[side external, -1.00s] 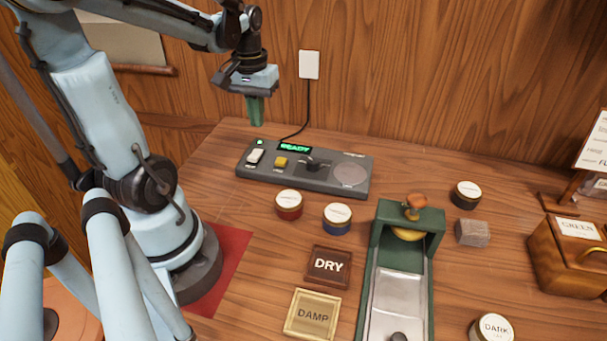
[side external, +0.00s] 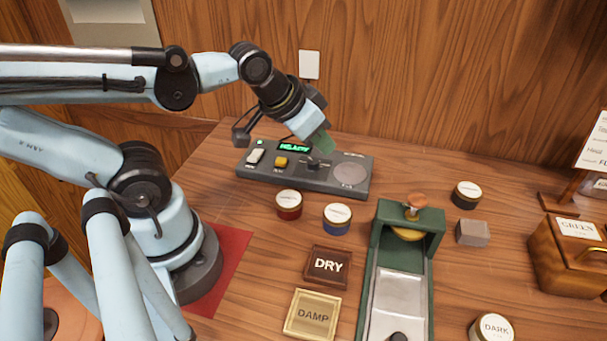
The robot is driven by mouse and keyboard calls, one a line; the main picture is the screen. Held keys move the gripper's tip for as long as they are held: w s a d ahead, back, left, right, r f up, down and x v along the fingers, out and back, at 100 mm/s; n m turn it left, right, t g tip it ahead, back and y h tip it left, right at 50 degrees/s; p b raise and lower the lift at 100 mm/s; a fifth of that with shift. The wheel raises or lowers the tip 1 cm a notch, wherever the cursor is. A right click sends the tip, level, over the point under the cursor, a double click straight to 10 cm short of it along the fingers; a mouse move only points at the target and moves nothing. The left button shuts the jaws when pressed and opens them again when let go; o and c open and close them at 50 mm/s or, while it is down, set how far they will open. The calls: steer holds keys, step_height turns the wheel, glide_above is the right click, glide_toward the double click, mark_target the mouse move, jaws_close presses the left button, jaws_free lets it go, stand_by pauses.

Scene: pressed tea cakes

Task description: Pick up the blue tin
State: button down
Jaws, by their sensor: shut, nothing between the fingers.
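The blue tin (side external: 337,227) has a pale labelled lid and stands upright on the wooden table, between the red tin and the green press. My gripper (side external: 325,150) has green fingers, which are shut with nothing between them. It is tilted down to the right over the grey control box, up and behind the blue tin in the picture and apart from it. The fingertips appear close to the box's small black lever (side external: 315,163); I cannot tell whether they touch it.
A red tin (side external: 289,212) stands just left of the blue one. The green press (side external: 373,300) stands close on its right. The grey control box (side external: 228,166) lies behind. DRY (side external: 327,268) and DAMP (side external: 313,334) plaques lie in front. A dark tin (side external: 467,203) stands farther right.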

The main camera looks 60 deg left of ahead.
steer(key=c, duration=1.8)
jaws_free()
steer(key=shift+c, duration=0.2)
steer(key=o, duration=1.6)
steer(key=g, duration=0.7)
glide_toward(338, 213)
steer(key=shift+n, duration=0.4)
steer(key=shift+f, duration=2.55)
steer(key=shift+w+f, duration=0.15)
steer(key=shift+f, duration=2.5)
